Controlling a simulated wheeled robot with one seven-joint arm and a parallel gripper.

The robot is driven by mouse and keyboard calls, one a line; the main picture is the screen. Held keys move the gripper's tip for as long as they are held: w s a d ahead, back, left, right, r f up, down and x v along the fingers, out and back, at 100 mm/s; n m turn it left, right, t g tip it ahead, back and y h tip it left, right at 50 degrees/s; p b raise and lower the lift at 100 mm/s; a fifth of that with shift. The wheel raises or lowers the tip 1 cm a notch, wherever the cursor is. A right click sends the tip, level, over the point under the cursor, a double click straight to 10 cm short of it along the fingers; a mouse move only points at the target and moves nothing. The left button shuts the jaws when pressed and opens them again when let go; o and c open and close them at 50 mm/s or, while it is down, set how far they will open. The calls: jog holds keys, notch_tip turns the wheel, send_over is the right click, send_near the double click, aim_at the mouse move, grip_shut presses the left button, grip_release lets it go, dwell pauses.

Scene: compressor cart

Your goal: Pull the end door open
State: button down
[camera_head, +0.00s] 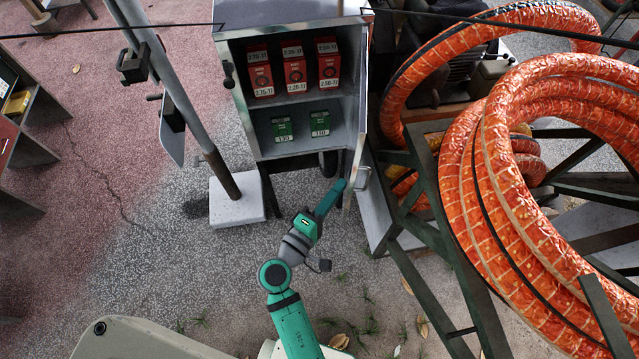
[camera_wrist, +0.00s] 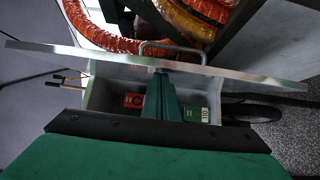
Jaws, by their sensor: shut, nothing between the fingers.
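The cabinet (camera_head: 233,95) stands at the top centre with its front open, showing its shelves. Its end door (camera_head: 357,125) stands swung out on the right side, seen nearly edge-on. The door's handle (camera_head: 363,178) is on the outer face, near the free edge. My gripper (camera_head: 342,185) is shut and empty, at the door's inner side close to its free edge. In the wrist view the door (camera_wrist: 235,77) crosses the picture as a thin plate with its handle (camera_wrist: 172,46) beyond it. The fingertips (camera_wrist: 161,76) meet the plate's near side; contact is unclear.
Red boxes (camera_head: 295,72) and green boxes (camera_head: 283,128) sit on the cabinet shelves. A pole on a pale base (camera_head: 237,203) stands to the left. A dark frame (camera_head: 425,225) with coiled orange hose (camera_head: 480,150) crowds the right. The paving in front is mostly clear.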

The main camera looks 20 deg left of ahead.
dwell(0.4)
jog(key=v, duration=1.1)
jog(key=shift+s+a, duration=0.2)
jog(key=shift+a, duration=0.15)
